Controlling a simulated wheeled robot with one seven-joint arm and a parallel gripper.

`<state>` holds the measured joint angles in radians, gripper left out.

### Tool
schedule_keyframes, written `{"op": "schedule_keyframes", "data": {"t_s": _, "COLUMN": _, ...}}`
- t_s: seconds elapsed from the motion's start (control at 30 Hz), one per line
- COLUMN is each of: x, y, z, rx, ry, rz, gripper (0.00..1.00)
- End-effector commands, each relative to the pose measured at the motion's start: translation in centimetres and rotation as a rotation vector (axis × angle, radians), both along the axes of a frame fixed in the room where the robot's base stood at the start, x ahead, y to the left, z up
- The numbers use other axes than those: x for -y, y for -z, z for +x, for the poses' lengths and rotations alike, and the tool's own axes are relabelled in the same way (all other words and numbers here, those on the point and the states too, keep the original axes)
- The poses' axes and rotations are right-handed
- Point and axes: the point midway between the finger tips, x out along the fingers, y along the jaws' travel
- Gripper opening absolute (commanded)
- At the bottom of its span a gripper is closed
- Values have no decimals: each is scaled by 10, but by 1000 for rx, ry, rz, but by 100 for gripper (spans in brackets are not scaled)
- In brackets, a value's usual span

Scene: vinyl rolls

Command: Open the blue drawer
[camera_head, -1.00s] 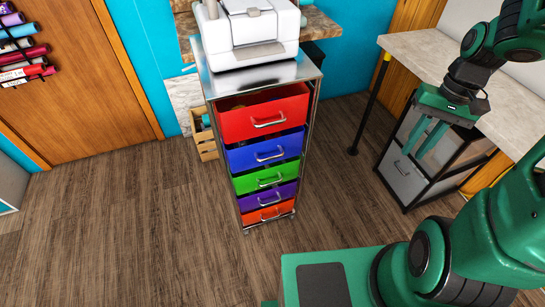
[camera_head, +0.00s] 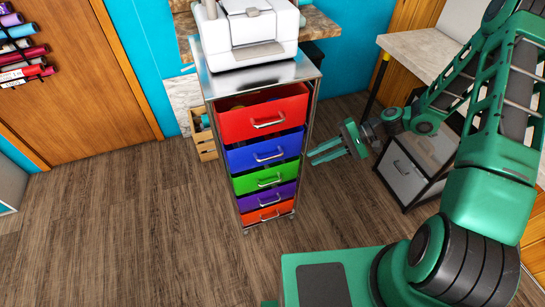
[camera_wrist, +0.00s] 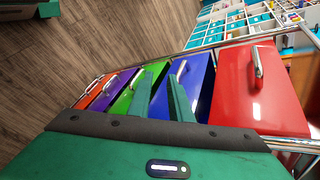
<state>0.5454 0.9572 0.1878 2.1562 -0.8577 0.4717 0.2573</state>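The blue drawer (camera_head: 264,152) is the second from the top in a metal drawer cart, under the red drawer (camera_head: 262,116) and above the green drawer (camera_head: 266,177). It stands slightly out, with a silver bar handle (camera_head: 270,157) on its front. It also shows in the wrist view (camera_wrist: 193,80), with its handle (camera_wrist: 181,71) near my fingers. My gripper (camera_head: 312,156) is to the right of the cart, its green fingers open, empty and pointing left toward it. In the wrist view the two fingers (camera_wrist: 160,95) overlap the green and blue fronts. I see no contact with the handle.
A white machine (camera_head: 250,30) stands on the cart's metal top (camera_head: 262,77). The red drawer sticks out above the blue one. A grey drawer unit (camera_head: 403,172) stands under the counter at right.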

Motion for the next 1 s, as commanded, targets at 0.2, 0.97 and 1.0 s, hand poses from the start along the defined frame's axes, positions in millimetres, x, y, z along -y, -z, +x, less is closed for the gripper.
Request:
{"op": "schedule_keyframes", "data": {"t_s": 0.2, "x": -30, "y": 14, "z": 16, "rx": -31, "ry": 100, "rz": 200, "gripper": 18}}
{"op": "schedule_keyframes", "data": {"t_s": 0.97, "x": -115, "y": 31, "z": 29, "rx": -43, "ry": 151, "rz": 297, "gripper": 18}}
{"op": "schedule_keyframes", "data": {"t_s": 1.0, "x": -121, "y": 32, "z": 29, "rx": -43, "ry": 152, "rz": 297, "gripper": 18}}
